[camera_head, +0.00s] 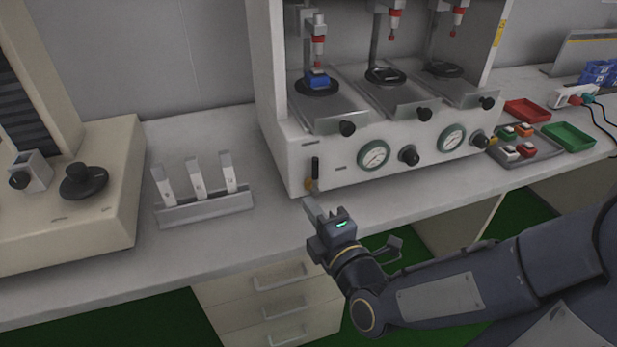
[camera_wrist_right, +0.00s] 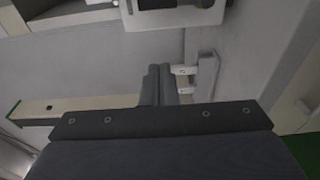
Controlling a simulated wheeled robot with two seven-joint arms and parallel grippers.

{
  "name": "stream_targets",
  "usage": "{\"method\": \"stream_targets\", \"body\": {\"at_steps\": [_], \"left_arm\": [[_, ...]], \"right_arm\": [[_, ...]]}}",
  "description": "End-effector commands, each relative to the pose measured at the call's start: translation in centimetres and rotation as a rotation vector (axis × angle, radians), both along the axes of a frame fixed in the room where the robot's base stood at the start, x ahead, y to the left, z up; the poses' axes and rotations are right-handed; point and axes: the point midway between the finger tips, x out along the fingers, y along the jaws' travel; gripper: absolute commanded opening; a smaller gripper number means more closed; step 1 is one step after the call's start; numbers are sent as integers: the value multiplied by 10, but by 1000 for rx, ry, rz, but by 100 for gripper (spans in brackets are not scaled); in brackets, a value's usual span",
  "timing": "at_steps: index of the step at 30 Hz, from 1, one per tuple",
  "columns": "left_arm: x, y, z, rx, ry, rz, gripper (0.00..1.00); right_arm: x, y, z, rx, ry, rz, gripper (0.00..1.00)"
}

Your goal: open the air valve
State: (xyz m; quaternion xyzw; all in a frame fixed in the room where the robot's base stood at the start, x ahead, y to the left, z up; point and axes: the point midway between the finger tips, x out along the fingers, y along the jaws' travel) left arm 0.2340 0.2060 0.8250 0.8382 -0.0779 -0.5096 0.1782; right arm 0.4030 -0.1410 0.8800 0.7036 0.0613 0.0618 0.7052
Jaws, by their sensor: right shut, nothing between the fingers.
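The white test machine (camera_head: 330,178) stands on the bench. At the left end of its front is a small valve with an upright black lever (camera_head: 315,167) and a brass-coloured base (camera_head: 309,184); it appears to be the air valve. My right gripper (camera_head: 312,208) is in front of and just below this valve, apart from it, over the bench's front edge. Its fingers are together and empty, and they show in the right wrist view (camera_wrist_right: 159,84). I cannot make out the valve in the wrist view. My left gripper is not in view.
A rack (camera_head: 205,207) with three upright pieces stands left of the valve. A beige machine (camera_head: 110,215) is at far left. Knobs and gauges (camera_head: 373,155) line the machine front. The bench between rack and machine is clear.

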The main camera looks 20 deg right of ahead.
Motion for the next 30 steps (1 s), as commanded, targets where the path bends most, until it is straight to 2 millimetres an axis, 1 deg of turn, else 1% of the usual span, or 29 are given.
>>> {"method": "stream_targets", "body": {"at_steps": [5, 8, 11, 18, 20, 21, 24, 30], "left_arm": [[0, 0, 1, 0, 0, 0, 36], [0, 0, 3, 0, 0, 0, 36], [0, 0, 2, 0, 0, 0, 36], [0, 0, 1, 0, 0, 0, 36], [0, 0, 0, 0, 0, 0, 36], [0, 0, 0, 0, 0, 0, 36], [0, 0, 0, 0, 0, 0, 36], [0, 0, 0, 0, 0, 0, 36]], "right_arm": [[6, 1, 1, 1, 0, -1, 0], [18, 3, 1, 0, 2, -2, 0], [36, 6, -1, 1, 1, -1, 0], [88, 15, -1, 1, 1, -1, 0], [99, 17, -1, 1, 1, -1, 0], [101, 11, 0, 3, 1, -5, 0], [96, -6, 0, 3, 1, -6, 0], [93, -21, 0, 3, 2, -2, 0]]}}
